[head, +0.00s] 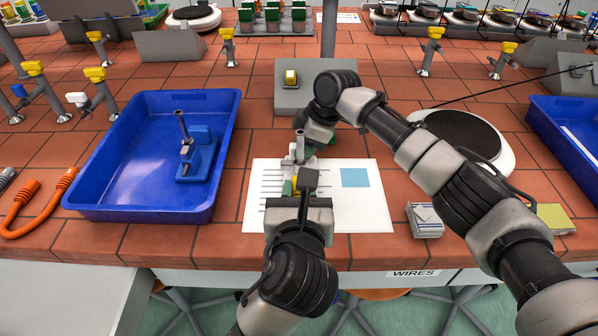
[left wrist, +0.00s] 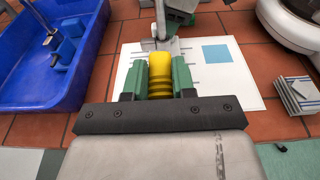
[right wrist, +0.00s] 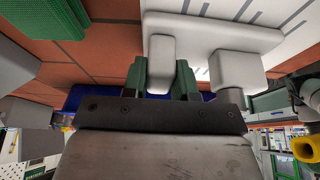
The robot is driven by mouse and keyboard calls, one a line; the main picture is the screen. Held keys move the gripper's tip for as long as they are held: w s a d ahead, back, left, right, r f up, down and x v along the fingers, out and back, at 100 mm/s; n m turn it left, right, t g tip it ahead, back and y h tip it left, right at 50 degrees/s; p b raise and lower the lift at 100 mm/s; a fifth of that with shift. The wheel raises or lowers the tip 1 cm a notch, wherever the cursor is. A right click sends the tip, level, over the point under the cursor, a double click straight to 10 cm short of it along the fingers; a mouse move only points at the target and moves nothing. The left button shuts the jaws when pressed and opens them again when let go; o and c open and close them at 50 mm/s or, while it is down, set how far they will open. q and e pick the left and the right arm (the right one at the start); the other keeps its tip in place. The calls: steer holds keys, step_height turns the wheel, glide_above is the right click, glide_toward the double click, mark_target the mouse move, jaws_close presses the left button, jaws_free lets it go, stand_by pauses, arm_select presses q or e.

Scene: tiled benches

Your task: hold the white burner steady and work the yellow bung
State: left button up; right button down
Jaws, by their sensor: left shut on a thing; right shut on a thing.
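The yellow bung (left wrist: 160,78) is between the green pads of my left gripper (left wrist: 157,88), which is shut on it. In the head view my left gripper (head: 294,187) is above the white sheet. The white burner (head: 299,148) is just beyond it, largely hidden by my grippers. In the right wrist view a white upright part of the burner (right wrist: 161,62) is between the green pads of my right gripper (right wrist: 161,80), which is shut on it. I cannot tell whether the bung touches the burner.
A white sheet (head: 352,212) with a blue square lies under the work. A blue tray (head: 115,190) holding a blue burner (head: 200,155) is at the left. A card stack (head: 425,220) and a round hotplate (head: 465,140) are at the right. A grey block (head: 300,95) stands behind.

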arm_select(q)
steer(key=shift+r, duration=0.35)
arm_select(e)
steer(key=c, duration=0.8)
jaws_free()
steer(key=shift+r, duration=0.1)
